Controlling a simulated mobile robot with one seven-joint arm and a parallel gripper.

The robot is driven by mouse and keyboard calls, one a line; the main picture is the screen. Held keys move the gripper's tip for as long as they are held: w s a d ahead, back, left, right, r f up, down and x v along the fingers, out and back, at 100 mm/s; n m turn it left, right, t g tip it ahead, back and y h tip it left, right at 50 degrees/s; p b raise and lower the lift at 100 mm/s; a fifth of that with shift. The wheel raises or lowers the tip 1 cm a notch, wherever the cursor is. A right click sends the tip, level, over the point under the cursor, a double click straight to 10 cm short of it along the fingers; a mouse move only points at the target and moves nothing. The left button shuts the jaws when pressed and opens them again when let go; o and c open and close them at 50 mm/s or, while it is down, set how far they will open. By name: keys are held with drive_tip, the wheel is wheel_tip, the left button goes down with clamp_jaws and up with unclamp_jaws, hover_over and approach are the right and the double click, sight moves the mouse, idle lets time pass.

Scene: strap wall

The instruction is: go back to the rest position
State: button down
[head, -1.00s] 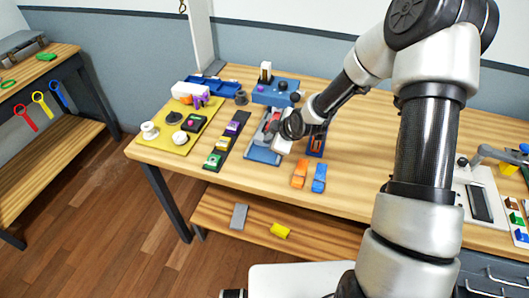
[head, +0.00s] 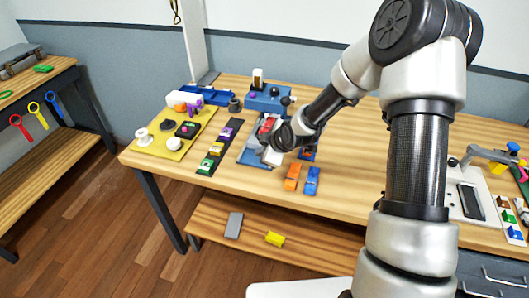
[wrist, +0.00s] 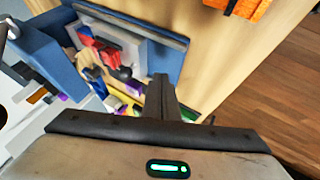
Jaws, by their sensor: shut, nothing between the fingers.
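My gripper (head: 268,157) hangs over the workbench (head: 350,195) in the head view, above the front part of a blue tray. In the wrist view my gripper's dark fingers (wrist: 160,88) are closed together with nothing between them. The blue tray (wrist: 165,58) lies beyond the fingers, with red, blue and dark pieces (wrist: 100,55) in it. My wrist hides part of the tray in the head view. I cannot tell the exact height of the fingers above the bench.
An orange clip (head: 291,177) and a blue clip (head: 312,181) lie in front of my gripper. A yellow board (head: 150,146) with knobs and a dark strip (head: 214,158) are left. A blue box (head: 268,100) stands behind. The bench's front edge is clear.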

drive_tip(key=p+v, duration=0.1)
drive_tip(key=v, duration=0.8)
drive_tip(key=shift+s+r+p, duration=0.2)
drive_tip(key=shift+r+p, duration=0.1)
drive_tip(key=shift+r, duration=0.05)
drive_tip(key=s+d+r+m+t+h+p, duration=0.1)
drive_tip(key=s+d+r+m+h, duration=0.15)
drive_tip(key=r, duration=0.75)
drive_tip(key=s+d+r+m+t+h+p, duration=0.15)
drive_tip(key=d+r, duration=0.25)
drive_tip(key=r, duration=0.6)
drive_tip(key=s+d+r+m+t+h, duration=0.1)
drive_tip(key=s+d+r+m, duration=0.15)
drive_tip(key=r, duration=0.75)
drive_tip(key=s+f+m+g, duration=0.2)
drive_tip(key=s+m, duration=0.2)
drive_tip(key=s, duration=0.6)
drive_tip(key=s+a+f+m+g, duration=0.1)
drive_tip(key=s+f+m+g, duration=0.1)
drive_tip(key=s, duration=0.8)
drive_tip(key=shift+f+m+g+y, duration=0.35)
drive_tip(key=shift+f+m+y, duration=0.1)
drive_tip(key=shift+m, duration=0.7)
